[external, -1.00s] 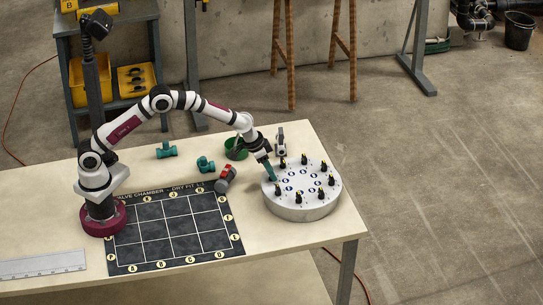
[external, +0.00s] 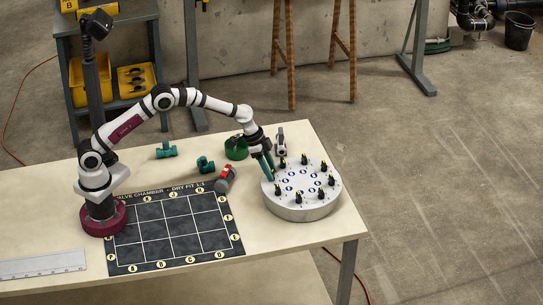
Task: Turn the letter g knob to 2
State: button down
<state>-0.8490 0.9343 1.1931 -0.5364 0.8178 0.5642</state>
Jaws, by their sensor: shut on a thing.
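The round grey-white knob panel (external: 303,210) stands on the right end of the table. Several black knobs with yellow marks, such as one at the front (external: 298,197), ring its top, with small blue dials inside the ring. My gripper (external: 269,177) points down at the panel's left edge, its teal fingers shut on a knob there. The fingers mostly hide that knob. Its letter, its pointer and the dial numbers are too small to read, so I cannot tell its setting or confirm that it is g.
A black grid mat (external: 180,230) lies left of the panel. A red-and-grey valve (external: 226,178), teal pipe fittings (external: 206,165), a green ring-like part (external: 236,149) and a white-and-black item (external: 281,142) stand near my gripper. A ruler (external: 42,268) lies front left.

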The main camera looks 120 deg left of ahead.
jog(key=m+h, duration=0.2)
jog(key=m, duration=0.3)
jog(key=shift+a+m, duration=0.15)
jog(key=shift+m, duration=0.15)
jog(key=m+h, duration=0.1)
jog(key=m, duration=0.3)
jog(key=shift+a+h, duration=0.1)
jog(key=shift+h, duration=0.2)
jog(key=shift+m+g, duration=0.3)
jog(key=shift+c, duration=1.9)
grip_release()
